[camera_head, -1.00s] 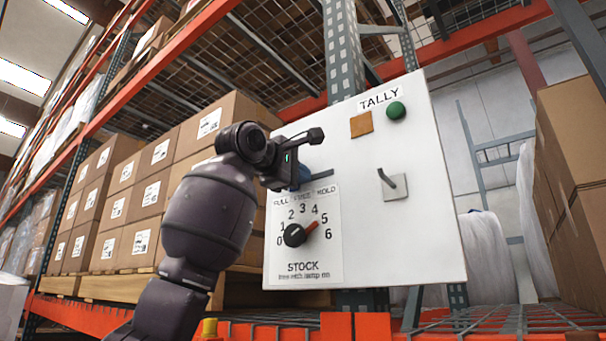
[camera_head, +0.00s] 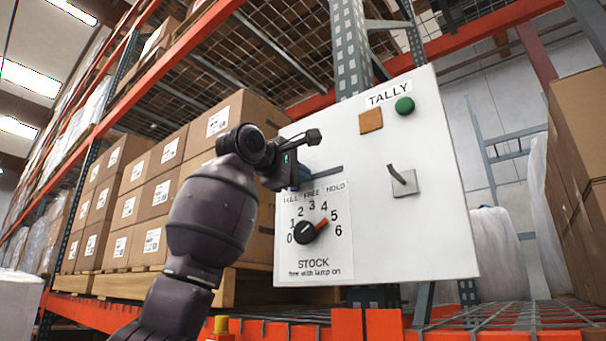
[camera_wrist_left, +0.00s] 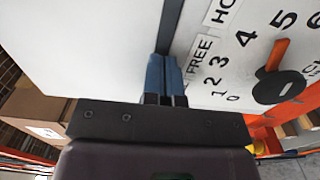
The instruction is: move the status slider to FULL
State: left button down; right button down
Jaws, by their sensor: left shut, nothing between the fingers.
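The status slider's dark slot (camera_head: 325,172) runs across the white panel (camera_head: 430,240) above the labels FULL, FREE and HOLD. The slot also shows in the left wrist view (camera_wrist_left: 163,28), running up from the fingertips. My left gripper (camera_head: 299,179) is at the slot's left part, above and between FULL and FREE, nearer FULL. In the left wrist view its blue fingers (camera_wrist_left: 164,62) are shut together at the slot. The slider's knob is not visible; the fingers may hide it. Whether they touch it I cannot tell. My right gripper is not in view.
Below the slot is a STOCK dial (camera_head: 307,232) with its red pointer near 5. The panel also bears an orange square (camera_head: 371,121), a green button (camera_head: 404,105) and a lever (camera_head: 402,179). Stacked cartons (camera_head: 150,195) stand at left; more cartons (camera_head: 580,180) stand at right.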

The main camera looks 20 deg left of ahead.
pick_arm(q)
jog(key=shift+w+a, duration=0.15)
jog(key=shift+a, duration=0.2)
jog(key=shift+d, duration=0.2)
jog(key=shift+s+d+b, duration=0.3)
jog(key=shift+d+b, duration=0.05)
jog(key=shift+d, duration=0.2)
jog(key=shift+s, duration=0.1)
jog(key=b+v, duration=0.5)
jog(key=v, duration=0.4)
jog(key=shift+s+a, duration=0.2)
jog(key=shift+s, duration=0.15)
dwell(0.4)
dwell(0.5)
